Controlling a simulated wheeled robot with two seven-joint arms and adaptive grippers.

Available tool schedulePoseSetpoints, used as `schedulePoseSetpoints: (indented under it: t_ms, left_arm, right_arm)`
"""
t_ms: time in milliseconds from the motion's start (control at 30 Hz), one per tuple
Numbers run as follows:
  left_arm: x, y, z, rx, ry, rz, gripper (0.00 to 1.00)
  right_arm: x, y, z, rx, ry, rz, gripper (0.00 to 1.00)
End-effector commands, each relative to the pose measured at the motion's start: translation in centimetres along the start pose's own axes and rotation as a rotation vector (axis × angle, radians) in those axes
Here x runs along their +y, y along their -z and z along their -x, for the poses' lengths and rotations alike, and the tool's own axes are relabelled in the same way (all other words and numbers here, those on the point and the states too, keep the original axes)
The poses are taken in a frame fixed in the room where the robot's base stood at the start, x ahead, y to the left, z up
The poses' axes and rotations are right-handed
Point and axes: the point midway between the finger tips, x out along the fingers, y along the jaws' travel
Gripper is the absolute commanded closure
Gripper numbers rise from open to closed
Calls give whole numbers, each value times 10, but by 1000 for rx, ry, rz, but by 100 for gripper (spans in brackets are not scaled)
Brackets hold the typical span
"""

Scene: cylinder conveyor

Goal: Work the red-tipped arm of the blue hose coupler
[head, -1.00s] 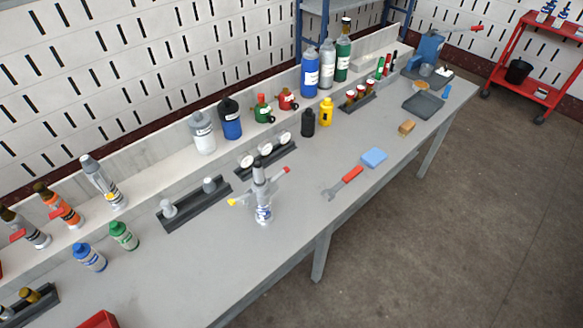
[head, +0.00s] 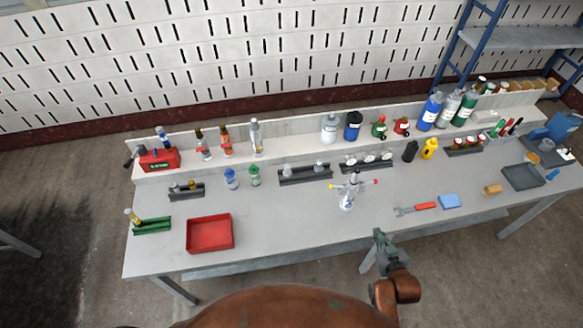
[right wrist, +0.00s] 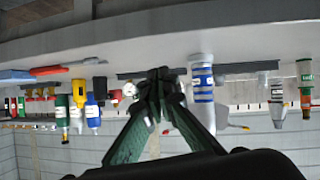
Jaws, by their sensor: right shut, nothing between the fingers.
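The hose coupler (head: 347,201) stands upright near the middle of the bench, a pale silver body with blue markings. Its red-tipped arm (head: 374,182) sticks out to the right and a yellow-tipped arm (head: 334,187) to the left. My right gripper (head: 378,234) is shut and empty by the front edge of the bench, in front of and apart from the coupler. It also shows in the right wrist view (right wrist: 158,76). My left gripper is not in view.
A red-handled wrench (head: 415,209) and a blue sponge (head: 449,201) lie right of the coupler. Racks with white-topped parts (head: 366,165) stand behind it. A red tray (head: 210,233) is at the left. The bench between tray and coupler is clear.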

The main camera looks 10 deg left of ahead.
Motion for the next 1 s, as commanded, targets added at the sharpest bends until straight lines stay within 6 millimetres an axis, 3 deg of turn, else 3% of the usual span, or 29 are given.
schedulePoseSetpoints:
  t_ms: [33,100,200,300,433,767,1000]
  left_arm:
    - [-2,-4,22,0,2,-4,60]
    - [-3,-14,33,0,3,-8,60]
    - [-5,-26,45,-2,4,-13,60]
    - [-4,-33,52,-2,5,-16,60]
    - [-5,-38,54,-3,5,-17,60]
    - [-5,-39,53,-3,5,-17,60]
    - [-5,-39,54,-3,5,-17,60]
  right_arm:
    - [8,52,14,57,-6,16,100]
    - [13,94,24,119,-13,36,100]
    - [18,140,36,188,-21,57,100]
    - [21,168,44,233,-26,71,100]
    - [22,183,48,258,-30,80,100]
    - [22,183,47,261,-30,80,100]
    - [22,189,28,263,-29,77,100]
